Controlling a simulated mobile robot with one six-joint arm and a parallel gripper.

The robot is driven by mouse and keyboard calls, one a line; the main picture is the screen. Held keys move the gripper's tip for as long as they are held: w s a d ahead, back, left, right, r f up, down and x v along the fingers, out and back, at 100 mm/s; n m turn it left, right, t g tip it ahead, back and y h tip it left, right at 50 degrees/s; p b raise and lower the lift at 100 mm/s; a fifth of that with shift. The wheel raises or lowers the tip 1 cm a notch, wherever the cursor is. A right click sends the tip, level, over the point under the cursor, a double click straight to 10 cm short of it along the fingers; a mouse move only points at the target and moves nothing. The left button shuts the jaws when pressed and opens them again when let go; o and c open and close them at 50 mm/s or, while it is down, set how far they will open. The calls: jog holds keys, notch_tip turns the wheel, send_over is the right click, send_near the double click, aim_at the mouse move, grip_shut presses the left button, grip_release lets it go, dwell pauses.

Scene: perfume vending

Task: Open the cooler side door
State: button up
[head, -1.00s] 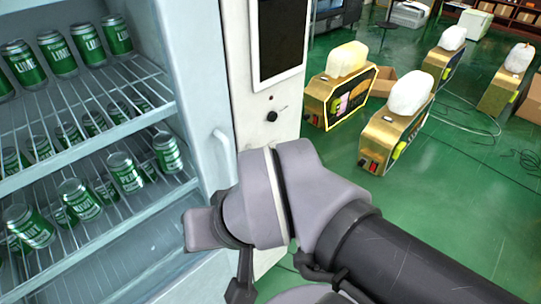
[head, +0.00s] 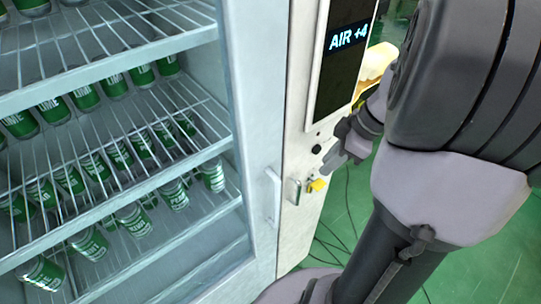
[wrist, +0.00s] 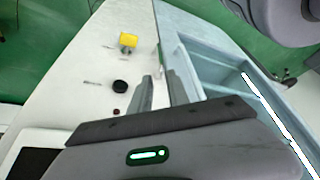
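The cooler (head: 245,60) stands at left in the head view, with a pale upright handle (head: 272,195) on its front edge. A narrow white side panel (head: 298,75) adjoins it; I cannot tell whether this is the side door. The panel carries a black knob (head: 316,149), a small metal fitting (head: 294,191) and a yellow piece (head: 317,185). The panel (wrist: 75,85), knob (wrist: 120,87) and yellow piece (wrist: 128,40) also show in the wrist view. My gripper (head: 338,158) is in front of the panel near the knob. In the wrist view its fingers (wrist: 160,80) are apart and appear empty.
Several green cans (head: 83,97) stand on the cooler's wire shelves (head: 115,130). A dark screen (head: 340,55) reading "AIR +4" is above the knob. Green floor (head: 350,210) with thin cables lies at right. My arm covers much of the right side.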

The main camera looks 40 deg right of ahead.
aim_at(297, 203)
jog(key=b+x, duration=0.5)
jog(key=x, duration=1.2)
jog(key=shift+s, duration=0.15)
grip_shut()
dwell(0.5)
